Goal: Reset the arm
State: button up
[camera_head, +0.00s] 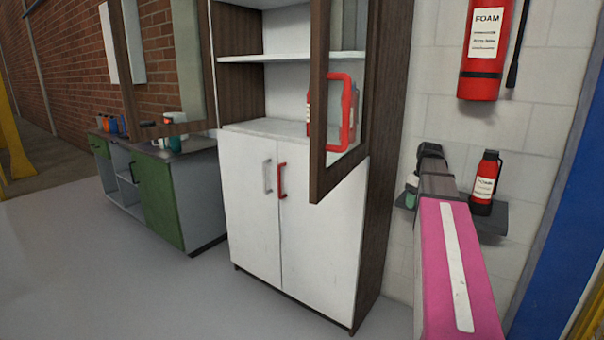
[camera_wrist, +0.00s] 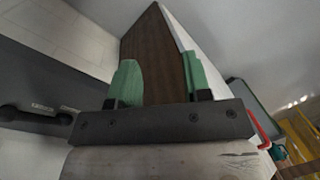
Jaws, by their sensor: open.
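My arm (camera_head: 460,265), with a pink and white cover, reaches up from the bottom right of the head view towards the white block wall. Its dark far end (camera_head: 432,160) is beside the tall cabinet's right side, in front of a small wall shelf. My gripper (camera_wrist: 162,78) shows in the wrist view with two green fingers spread apart. Nothing is clasped between them. A brown panel (camera_wrist: 155,45) shows beyond and between the fingers; I cannot tell how far away it is. The fingers are not clear in the head view.
A tall cabinet (camera_head: 255,215) with white lower doors stands left of my arm. Its upper framed door (camera_head: 320,110) with a red handle stands open. A small fire extinguisher (camera_head: 484,182) is on the dark shelf (camera_head: 492,222). A larger extinguisher (camera_head: 482,60) hangs above. Floor at left is clear.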

jog(key=s+a+f+m, duration=0.1)
jog(key=s+a+f, duration=0.3)
jog(key=a+f, duration=0.3)
jog(key=s+a+f+m+h, duration=0.1)
jog(key=s+a+f, duration=0.4)
jog(key=f, duration=0.7)
jog(key=s+a+f+m+t, duration=0.1)
jog(key=s+a+f, duration=0.3)
jog(key=a+f, duration=0.5)
jog(key=shift+s+f+m+h, duration=0.35)
jog(key=shift+f+m+h, duration=0.05)
jog(key=shift+f+m, duration=0.3)
